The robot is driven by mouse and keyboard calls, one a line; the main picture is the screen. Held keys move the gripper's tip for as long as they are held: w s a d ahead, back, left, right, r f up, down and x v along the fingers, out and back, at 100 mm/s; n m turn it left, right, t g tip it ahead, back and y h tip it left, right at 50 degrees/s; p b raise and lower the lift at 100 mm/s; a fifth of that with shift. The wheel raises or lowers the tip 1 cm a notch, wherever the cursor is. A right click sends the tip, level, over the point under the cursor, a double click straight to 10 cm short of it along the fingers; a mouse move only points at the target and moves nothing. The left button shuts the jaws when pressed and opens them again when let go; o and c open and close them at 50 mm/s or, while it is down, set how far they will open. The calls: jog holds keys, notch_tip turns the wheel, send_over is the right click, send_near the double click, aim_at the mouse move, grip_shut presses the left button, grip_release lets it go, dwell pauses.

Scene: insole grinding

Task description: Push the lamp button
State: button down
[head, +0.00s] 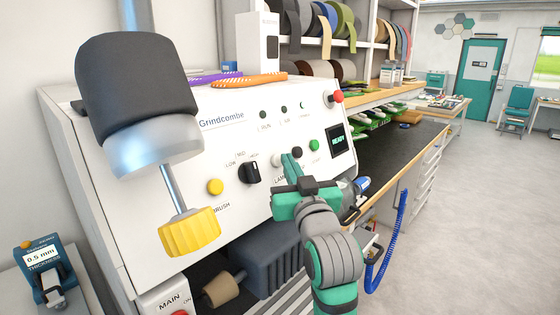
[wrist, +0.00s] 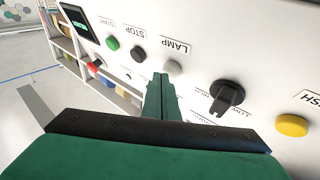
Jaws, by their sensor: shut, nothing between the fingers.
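The lamp button is a pale grey round knob on the white sloped panel of the grinding machine. In the wrist view the lamp button (wrist: 173,67) sits by the LAMP label, just beside my fingertips. In the head view the lamp button (head: 277,160) is partly covered by my gripper (head: 288,157). My gripper is shut and empty, with its green fingers pointing at the panel. In the wrist view my gripper (wrist: 160,78) has its tips slightly left of the button. I cannot tell whether they touch the panel.
A black stop button (head: 297,152) and a green start button (head: 314,145) are right of the lamp button. A black rotary knob (head: 250,173) and a yellow brush button (head: 215,187) are to its left. A red button (head: 338,97) is above the READY display (head: 338,139).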

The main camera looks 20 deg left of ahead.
jog(key=shift+s+d+r, duration=0.35)
jog(key=shift+d, duration=0.5)
jog(key=shift+s+d+r, duration=0.35)
jog(key=shift+d+r, duration=0.05)
jog(key=shift+d, duration=0.45)
jog(key=shift+s+d+r, duration=0.35)
jog(key=shift+d, duration=0.5)
